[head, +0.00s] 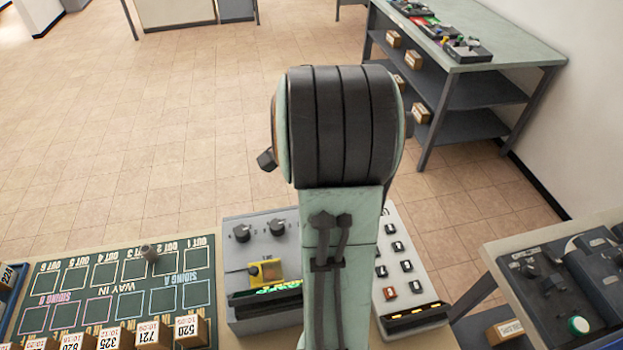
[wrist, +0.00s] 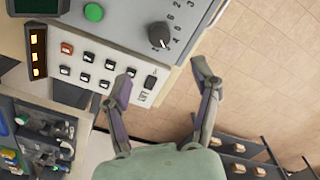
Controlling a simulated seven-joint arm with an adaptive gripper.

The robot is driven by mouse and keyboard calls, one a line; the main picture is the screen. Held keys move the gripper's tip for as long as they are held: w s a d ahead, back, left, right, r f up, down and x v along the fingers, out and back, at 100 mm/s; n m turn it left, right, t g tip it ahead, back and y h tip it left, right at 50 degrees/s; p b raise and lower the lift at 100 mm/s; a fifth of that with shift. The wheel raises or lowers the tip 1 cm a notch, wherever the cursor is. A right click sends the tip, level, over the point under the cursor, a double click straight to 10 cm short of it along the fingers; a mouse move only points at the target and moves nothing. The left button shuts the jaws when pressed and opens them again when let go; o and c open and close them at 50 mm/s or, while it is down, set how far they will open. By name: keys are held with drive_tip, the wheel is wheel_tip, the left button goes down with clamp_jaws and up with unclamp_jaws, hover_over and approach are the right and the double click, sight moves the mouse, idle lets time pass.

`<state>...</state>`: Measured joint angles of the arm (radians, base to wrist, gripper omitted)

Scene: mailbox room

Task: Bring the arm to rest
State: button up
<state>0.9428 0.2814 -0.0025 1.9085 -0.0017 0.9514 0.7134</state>
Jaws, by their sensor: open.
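My gripper (wrist: 164,85) shows in the wrist view with its two fingers spread apart and nothing between them. The tiled floor and the edge of a grey control panel (wrist: 120,62) lie beyond the fingers. The left finger overlaps the panel's edge in the picture; I cannot tell if it touches. In the head view my arm (head: 340,130) rises in the middle and hides part of the desk behind it. The gripper itself does not show in the head view.
A green siding board (head: 105,272) with numbered wooden blocks (head: 190,330) lies at the left. A grey knob box (head: 250,235) and a button panel (head: 412,310) flank my arm. Another console (head: 550,290) stands right. A shelved table (head: 500,40) stands at the back right. Open floor (head: 130,120) lies behind.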

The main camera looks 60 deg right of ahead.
drive_tip(key=shift+r, duration=0.7)
